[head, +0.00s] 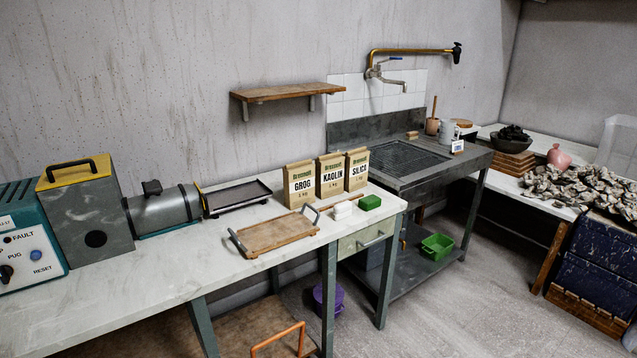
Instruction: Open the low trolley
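Under the bench, at the bottom of the head view, a low brown wooden surface (264,317) shows with an upright orange bar handle (279,338) at its front. It looks like the low trolley. Its lower part is cut off by the picture's edge, and the bench hides part of it. I cannot tell whether it is open or shut. Neither of my grippers is in view.
The white-topped bench (180,262) and its green legs (329,300) stand over this area. A purple bucket (328,297) is on the floor behind a leg. A sink unit (415,165) stands to the right. The floor (470,300) right of the bench is clear.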

